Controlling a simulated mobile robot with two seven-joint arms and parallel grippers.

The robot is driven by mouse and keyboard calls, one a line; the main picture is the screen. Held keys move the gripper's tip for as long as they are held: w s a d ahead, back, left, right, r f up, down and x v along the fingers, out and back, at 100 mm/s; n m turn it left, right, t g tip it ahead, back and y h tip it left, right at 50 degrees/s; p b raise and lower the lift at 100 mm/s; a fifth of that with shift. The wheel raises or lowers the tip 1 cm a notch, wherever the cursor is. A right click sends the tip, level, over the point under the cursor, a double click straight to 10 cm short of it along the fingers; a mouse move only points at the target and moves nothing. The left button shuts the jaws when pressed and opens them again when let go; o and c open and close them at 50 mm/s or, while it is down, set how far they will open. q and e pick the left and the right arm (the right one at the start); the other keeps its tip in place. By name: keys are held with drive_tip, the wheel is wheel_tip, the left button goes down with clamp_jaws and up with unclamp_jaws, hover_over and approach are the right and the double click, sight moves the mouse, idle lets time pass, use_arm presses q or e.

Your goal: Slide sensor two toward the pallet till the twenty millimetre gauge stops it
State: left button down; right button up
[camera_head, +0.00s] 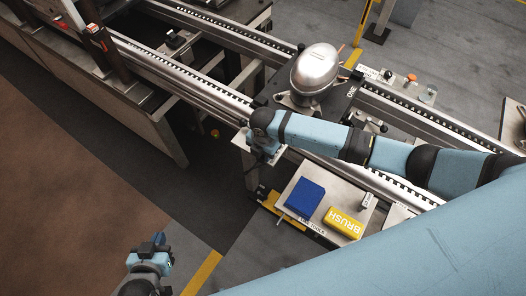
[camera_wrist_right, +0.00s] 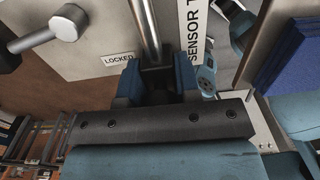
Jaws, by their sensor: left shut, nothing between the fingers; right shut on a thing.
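The pallet (camera_head: 338,97) is a dark plate on the conveyor, carrying a silver compressor (camera_head: 315,68). My right gripper (camera_wrist_right: 155,76) is shut on a dark block with a metal rod, which I take to be sensor two (camera_wrist_right: 150,32). A label (camera_wrist_right: 191,35) reading "SENSOR T", cut off, lies beside it. In the head view my right gripper (camera_head: 262,155) is at the conveyor's near side, the sensor hidden by my arm. My left gripper (camera_head: 157,241) is shut and empty, low at the lower left. I cannot make out the twenty millimetre gauge.
A lever handle (camera_wrist_right: 55,30) stands left of the gripper, near a "LOCKED" label (camera_wrist_right: 117,58). A tray (camera_head: 290,188) below my right arm holds a blue block (camera_head: 305,196) and a yellow brush block (camera_head: 344,222). The floor around my left gripper is clear.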

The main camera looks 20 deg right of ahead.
drive_tip(key=shift+w+d, duration=0.55)
drive_tip(key=shift+d, duration=0.15)
drive_tip(key=shift+w+d, duration=0.5)
drive_tip(key=shift+d, duration=0.2)
idle(1.4)
drive_tip(key=o, duration=1)
drive_tip(key=shift+o, duration=0.2)
